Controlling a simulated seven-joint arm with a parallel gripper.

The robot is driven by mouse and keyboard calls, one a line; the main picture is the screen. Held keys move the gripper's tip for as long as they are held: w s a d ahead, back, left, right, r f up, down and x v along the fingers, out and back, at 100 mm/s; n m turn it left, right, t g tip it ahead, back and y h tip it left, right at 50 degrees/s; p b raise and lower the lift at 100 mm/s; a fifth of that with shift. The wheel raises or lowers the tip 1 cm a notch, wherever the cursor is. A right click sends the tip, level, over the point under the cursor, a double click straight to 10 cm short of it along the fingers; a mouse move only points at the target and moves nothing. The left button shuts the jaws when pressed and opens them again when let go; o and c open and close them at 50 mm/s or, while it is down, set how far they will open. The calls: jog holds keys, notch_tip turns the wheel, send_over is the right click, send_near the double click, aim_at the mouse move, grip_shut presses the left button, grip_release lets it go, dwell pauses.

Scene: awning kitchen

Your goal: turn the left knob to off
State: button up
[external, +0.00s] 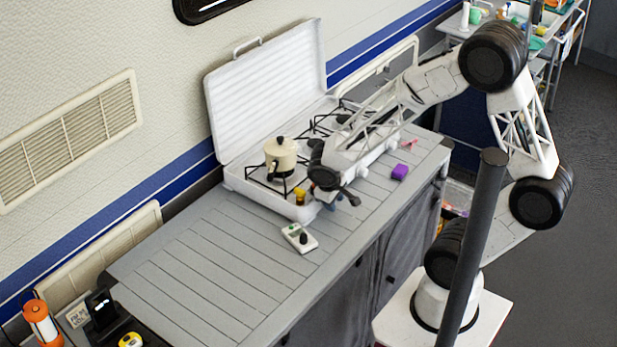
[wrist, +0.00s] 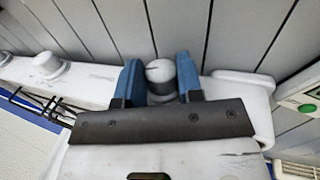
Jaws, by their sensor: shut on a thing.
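The white camping stove (external: 240,185) stands on the grey counter with its lid raised. In the wrist view, a rounded white and grey knob (wrist: 160,72) on the stove's front edge, near its left end, sits between the two blue fingers of my gripper (wrist: 161,80). My gripper is shut on this left knob. Another white knob (wrist: 48,65) shows farther along the same edge, apart from the fingers.
A cream pot (external: 281,156) stands on the left burner. A small amber item (external: 300,196) is at the stove's left corner. The counter's left part is mostly clear.

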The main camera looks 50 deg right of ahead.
jog(key=o, duration=0.9)
jog(key=v, duration=0.7)
jog(key=shift+a+r, duration=0.15)
jog(key=shift+r, duration=0.25)
